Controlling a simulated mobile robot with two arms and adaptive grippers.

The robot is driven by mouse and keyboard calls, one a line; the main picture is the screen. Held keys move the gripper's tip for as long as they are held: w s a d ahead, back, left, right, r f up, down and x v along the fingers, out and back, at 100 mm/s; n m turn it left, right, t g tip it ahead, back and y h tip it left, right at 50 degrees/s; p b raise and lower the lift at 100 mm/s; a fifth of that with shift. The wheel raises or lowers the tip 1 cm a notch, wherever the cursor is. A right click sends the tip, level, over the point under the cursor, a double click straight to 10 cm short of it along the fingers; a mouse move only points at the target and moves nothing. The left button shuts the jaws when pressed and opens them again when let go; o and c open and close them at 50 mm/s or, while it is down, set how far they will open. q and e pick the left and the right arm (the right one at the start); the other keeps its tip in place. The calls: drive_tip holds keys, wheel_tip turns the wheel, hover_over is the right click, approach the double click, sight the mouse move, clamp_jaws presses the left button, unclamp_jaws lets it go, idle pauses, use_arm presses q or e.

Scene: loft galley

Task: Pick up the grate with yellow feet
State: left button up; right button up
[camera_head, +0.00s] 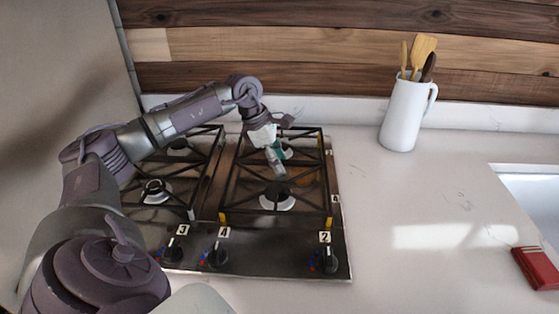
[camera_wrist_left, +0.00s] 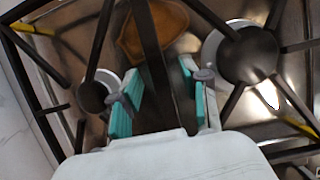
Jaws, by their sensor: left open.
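The grate with yellow feet (camera_head: 327,172) is the right-hand black grate on the cooktop. Its yellow feet show at the front corners in the head view. My left gripper (camera_head: 279,168) reaches down over the middle of this grate. In the left wrist view, the teal-padded fingers of the left gripper (camera_wrist_left: 160,85) are apart, and a dark bar of the grate (camera_wrist_left: 148,45) runs between them. I cannot tell whether the fingers touch the bar. My right gripper is not in view.
A second black grate (camera_head: 217,160) sits to the left on the cooktop (camera_head: 275,244), partly behind my left arm. Knobs line the front. A white jug (camera_head: 400,115) with utensils stands at the back right, and a red object (camera_head: 536,267) lies by the sink (camera_head: 530,193). The counter between is clear.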

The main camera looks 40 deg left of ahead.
use_arm(q)
drive_tip(key=shift+f, duration=0.25)
clamp_jaws()
drive_tip(key=shift+r, duration=0.2)
idle(0.3)
